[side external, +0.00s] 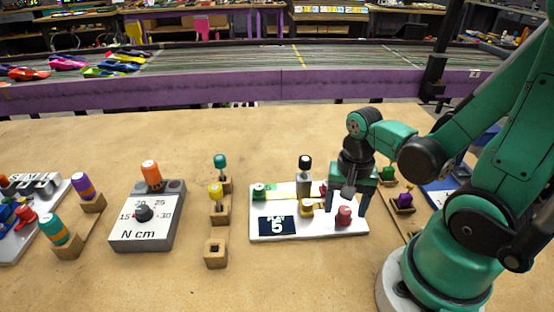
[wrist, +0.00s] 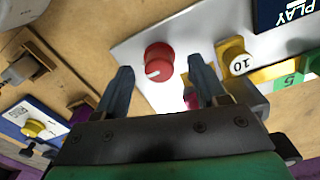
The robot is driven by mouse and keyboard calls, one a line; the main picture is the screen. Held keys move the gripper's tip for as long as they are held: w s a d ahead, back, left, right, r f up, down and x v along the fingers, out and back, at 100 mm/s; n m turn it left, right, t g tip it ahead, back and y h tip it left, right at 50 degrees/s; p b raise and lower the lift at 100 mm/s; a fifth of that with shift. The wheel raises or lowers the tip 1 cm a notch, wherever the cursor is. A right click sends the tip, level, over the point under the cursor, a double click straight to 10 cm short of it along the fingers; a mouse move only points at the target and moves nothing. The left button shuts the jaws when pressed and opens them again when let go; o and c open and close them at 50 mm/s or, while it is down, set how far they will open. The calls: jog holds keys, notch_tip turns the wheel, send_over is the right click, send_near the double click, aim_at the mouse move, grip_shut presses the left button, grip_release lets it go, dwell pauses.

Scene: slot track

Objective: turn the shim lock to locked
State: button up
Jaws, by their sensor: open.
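A white board (side external: 262,212) with a dark "PLAY 5" display stands in the middle of the table. On its right end is a round red knob (side external: 344,216), which looks like the shim lock; no lock label is readable. In the wrist view the red knob (wrist: 159,62) has a white mark pointing left and slightly down. My gripper (side external: 346,209) points down over the knob, open. In the wrist view the fingertips (wrist: 160,70) are on either side of the knob, with visible gaps; contact or exact height cannot be told.
A yellow block marked 10 (wrist: 237,60) is close beside one finger. A black-topped post (side external: 304,172) rises from the board's back. A grey N cm dial box (side external: 147,230) and wooden holders (side external: 216,254) stand left. Bare table lies in front of the board.

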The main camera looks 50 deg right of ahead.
aim_at(342, 209)
jog(key=shift+r, duration=2.55)
jog(key=shift+w+a+r+n, duration=0.1)
jog(key=shift+w+n, duration=0.15)
jog(key=shift+n, duration=0.15)
jog(key=w+a+r+n+t, duration=0.5)
jog(key=w+n+t, duration=0.2)
jog(key=n, duration=0.4)
jog(key=shift+w+r, duration=0.25)
jog(key=shift+w, duration=0.05)
